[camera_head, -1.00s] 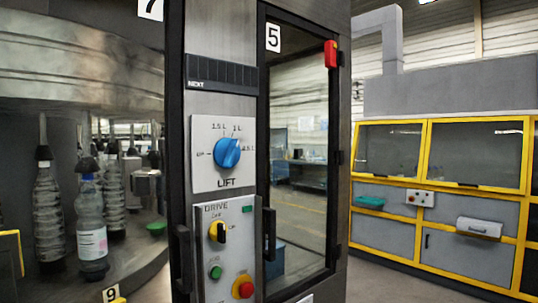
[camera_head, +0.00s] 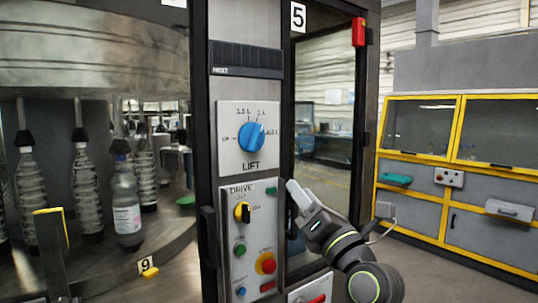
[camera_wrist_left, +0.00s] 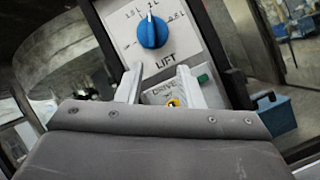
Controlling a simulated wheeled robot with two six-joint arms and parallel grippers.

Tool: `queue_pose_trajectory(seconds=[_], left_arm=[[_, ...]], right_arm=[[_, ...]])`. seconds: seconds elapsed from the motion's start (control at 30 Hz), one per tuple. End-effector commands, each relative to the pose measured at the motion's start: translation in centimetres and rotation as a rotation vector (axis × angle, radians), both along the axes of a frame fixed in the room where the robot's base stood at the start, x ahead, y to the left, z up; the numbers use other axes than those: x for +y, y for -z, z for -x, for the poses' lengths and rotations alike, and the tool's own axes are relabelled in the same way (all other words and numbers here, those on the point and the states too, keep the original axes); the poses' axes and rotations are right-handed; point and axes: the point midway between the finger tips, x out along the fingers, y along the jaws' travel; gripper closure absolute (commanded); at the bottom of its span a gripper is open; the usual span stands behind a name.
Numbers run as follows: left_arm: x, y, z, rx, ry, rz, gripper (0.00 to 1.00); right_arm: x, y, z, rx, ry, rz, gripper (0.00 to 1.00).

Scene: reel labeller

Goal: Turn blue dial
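The blue dial (camera_head: 252,137) sits on a white LIFT plate (camera_head: 248,162) on the machine's front column. Its white mark points to the upper right in the head view; in the wrist view, the dial (camera_wrist_left: 153,33) shows its mark near the 1 L label. My left gripper (camera_head: 294,192) is below and right of the dial in the head view, apart from it. In the left wrist view the two fingers of my left gripper (camera_wrist_left: 158,75) are spread with nothing held between them, and the dial lies beyond their tips. My right gripper is not in view.
Below the dial is the DRIVE panel (camera_head: 246,210) with a yellow-black knob (camera_head: 243,212), a green button (camera_head: 239,250) and a red button (camera_head: 266,263). A dark door handle (camera_head: 209,236) stands left of it. Bottles (camera_head: 126,205) stand on the carousel at left.

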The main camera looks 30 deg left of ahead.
Motion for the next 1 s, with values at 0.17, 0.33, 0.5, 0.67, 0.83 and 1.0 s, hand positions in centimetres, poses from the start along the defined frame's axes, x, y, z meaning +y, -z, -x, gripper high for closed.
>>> queue_pose_trajectory(seconds=[0.17,0.33,0.5,0.67,0.83,1.0], left_arm=[[0.1,-2.8,2.2,-0.104,0.083,0.145,0.66],[0.8,-3.4,1.9,-0.111,0.09,0.157,0.66],[2.5,-4.3,0.9,-0.11,0.087,0.153,0.66],[4.5,-5.2,-0.3,-0.109,0.087,0.151,0.66],[6.7,-6.2,-1.6,-0.109,0.085,0.15,0.66],[9.0,-7.3,-3.1,-0.108,0.086,0.151,0.66]], right_arm=[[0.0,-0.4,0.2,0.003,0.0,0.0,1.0],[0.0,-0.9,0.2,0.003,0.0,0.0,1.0],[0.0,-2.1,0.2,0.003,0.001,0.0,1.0],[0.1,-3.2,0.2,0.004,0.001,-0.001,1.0],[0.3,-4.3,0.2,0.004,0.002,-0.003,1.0],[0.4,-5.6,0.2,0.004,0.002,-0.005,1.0]])
